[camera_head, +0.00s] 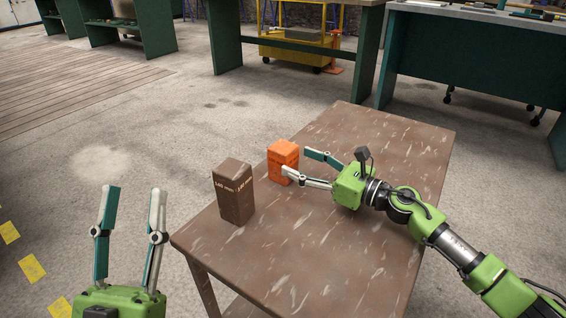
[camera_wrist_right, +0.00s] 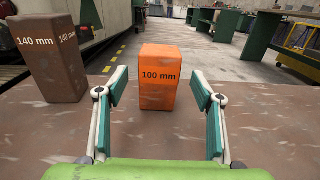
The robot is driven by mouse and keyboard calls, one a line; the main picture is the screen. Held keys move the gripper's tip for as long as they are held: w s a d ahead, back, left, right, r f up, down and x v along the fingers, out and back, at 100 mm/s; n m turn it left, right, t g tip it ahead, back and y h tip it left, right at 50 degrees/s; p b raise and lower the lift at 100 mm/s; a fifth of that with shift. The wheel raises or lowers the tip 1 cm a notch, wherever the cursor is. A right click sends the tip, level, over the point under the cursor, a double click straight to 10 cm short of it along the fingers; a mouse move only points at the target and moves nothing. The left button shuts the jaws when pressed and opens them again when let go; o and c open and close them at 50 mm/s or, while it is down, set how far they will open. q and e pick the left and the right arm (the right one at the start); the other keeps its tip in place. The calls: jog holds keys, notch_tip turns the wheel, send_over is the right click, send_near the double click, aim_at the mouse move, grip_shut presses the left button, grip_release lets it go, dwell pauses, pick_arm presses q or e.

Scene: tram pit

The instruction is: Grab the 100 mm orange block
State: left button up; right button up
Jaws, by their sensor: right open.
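The orange block (camera_head: 283,160) stands upright on the brown table (camera_head: 345,240), near its far left edge. In the right wrist view the orange block (camera_wrist_right: 158,80) shows "100 mm" and stands ahead, between the lines of the two fingers. My right gripper (camera_head: 304,168) is open, with its fingertips close to the block; whether they reach past its near face is hard to tell. It also shows in the right wrist view (camera_wrist_right: 160,88), empty between its fingers. My left gripper (camera_head: 131,190) is open and empty, left of the table over the floor.
A taller brown block (camera_head: 234,192), marked 140 mm in the right wrist view (camera_wrist_right: 48,58), stands on the table left of the orange block. Green workbenches (camera_head: 465,60) and a yellow cart (camera_head: 300,50) stand behind.

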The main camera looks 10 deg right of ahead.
aim_at(293, 159)
jog(key=shift+w+a, duration=0.3)
jog(key=shift+w, duration=0.05)
jog(key=x, duration=0.5)
jog(key=shift+r+b, duration=0.1)
jog(key=shift+b, duration=0.2)
pick_arm(q)
jog(key=shift+s+a+r+t+h, duration=0.2)
jog(key=shift+s+r+t+h, duration=0.4)
jog(key=shift+s+r, duration=0.45)
pick_arm(e)
jog(key=shift+r, duration=0.1)
jog(key=c, duration=1.4)
